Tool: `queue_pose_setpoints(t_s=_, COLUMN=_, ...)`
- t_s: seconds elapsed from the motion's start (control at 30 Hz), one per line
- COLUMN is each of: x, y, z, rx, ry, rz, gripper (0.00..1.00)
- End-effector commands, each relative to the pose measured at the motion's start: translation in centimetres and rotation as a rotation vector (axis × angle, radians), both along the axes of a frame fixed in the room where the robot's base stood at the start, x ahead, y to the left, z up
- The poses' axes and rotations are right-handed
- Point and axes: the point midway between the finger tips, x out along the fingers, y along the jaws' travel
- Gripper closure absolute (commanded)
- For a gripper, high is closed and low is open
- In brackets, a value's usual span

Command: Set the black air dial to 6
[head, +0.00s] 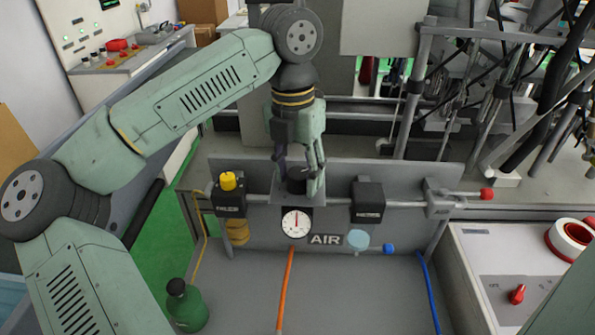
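The black air dial (297,182) sits on top of the regulator, above a round white gauge (296,223) with a red needle pointing about straight up. A plate reading AIR (325,240) is beside the gauge. My gripper (299,178) points down over the dial, with its fingers apart, one on the dial's left and one on its right. The right finger covers part of the dial's right edge. I cannot tell whether the fingers touch the dial. The dial's markings and the gauge's numbers are too small to read.
A yellow knob (228,181) is on the unit at left and a black box (368,200) is at right on the same pipe. A red knob (487,194) ends the pipe. An orange hose (286,290) and a green bottle (187,305) are in front.

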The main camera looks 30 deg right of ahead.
Motion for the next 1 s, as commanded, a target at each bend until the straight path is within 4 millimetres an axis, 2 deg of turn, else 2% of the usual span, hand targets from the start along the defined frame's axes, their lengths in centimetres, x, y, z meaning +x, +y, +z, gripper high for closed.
queue_pose_setpoints(t_s=0.07, x=0.0, y=0.0, z=0.02, rx=0.0, ry=0.0, rz=0.0, gripper=0.61)
queue_pose_setpoints(t_s=0.53, x=0.01, y=0.01, z=0.03, rx=0.0, ry=0.0, rz=0.0, gripper=0.92)
queue_pose_setpoints(t_s=0.77, x=0.02, y=0.0, z=0.0, rx=0.0, ry=-0.001, rz=-0.019, gripper=0.93)
queue_pose_setpoints(t_s=1.0, x=0.04, y=-0.01, z=-0.06, rx=0.0, ry=-0.002, rz=-0.129, gripper=0.93)
